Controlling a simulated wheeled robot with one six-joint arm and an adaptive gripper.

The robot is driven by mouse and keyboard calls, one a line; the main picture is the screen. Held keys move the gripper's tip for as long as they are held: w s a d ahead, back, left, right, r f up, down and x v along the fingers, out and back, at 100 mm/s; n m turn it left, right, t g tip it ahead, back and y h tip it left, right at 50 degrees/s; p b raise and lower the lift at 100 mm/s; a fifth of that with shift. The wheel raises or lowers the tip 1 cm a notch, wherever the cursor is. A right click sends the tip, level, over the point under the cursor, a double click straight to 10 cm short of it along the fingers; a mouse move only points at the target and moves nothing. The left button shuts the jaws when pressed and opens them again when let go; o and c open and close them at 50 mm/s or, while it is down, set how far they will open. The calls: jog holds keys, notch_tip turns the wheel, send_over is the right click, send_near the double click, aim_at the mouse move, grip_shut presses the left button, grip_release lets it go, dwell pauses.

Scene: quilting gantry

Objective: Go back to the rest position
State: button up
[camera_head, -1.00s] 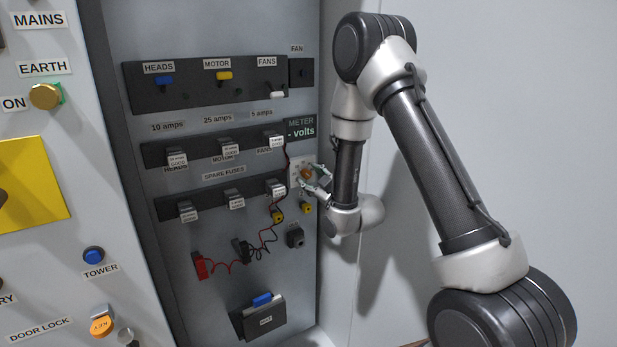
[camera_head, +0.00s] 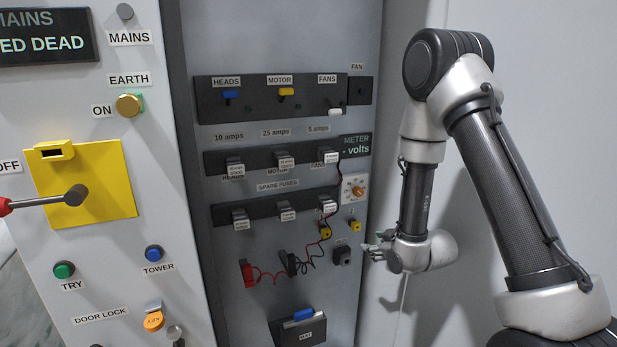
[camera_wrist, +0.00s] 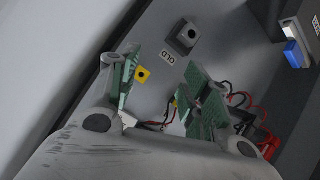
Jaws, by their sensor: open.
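My gripper (camera_head: 374,250) is at the right edge of the grey fuse panel (camera_head: 225,300), beside the black OLD socket block (camera_head: 342,256). It is open and nothing shows between its fingers. In the wrist view, the gripper (camera_wrist: 160,95) has its two green-padded fingers spread apart, with the OLD block (camera_wrist: 183,38) and a yellow socket (camera_wrist: 142,74) beyond them. My arm hangs down from its elbow at the right of the head view.
The orange selector knob (camera_head: 359,190) is just above my gripper. Red and black leads (camera_head: 268,272) hang on the panel. Fuse rows and switches fill its upper part. A yellow plate (camera_head: 85,195) with a red-handled lever is at left. The wall at right is bare.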

jog(key=s+d+f+m+g+h, duration=0.2)
jog(key=s+d+f+g, duration=0.15)
jog(key=s, duration=0.25)
jog(key=s+d+r+m+g+h, duration=0.1)
jog(key=s+d+r+m+g, duration=0.25)
jog(key=s+r+g, duration=0.55)
jog(key=s+d+r+m+t, duration=0.2)
jog(key=s+d+r+t, duration=0.2)
jog(key=s+r, duration=1.4)
notch_tip(320, 180, up, 3)
jog(key=shift+r+m+t, duration=0.2)
jog(key=shift+m+t, duration=0.15)
jog(key=shift+t, duration=0.5)
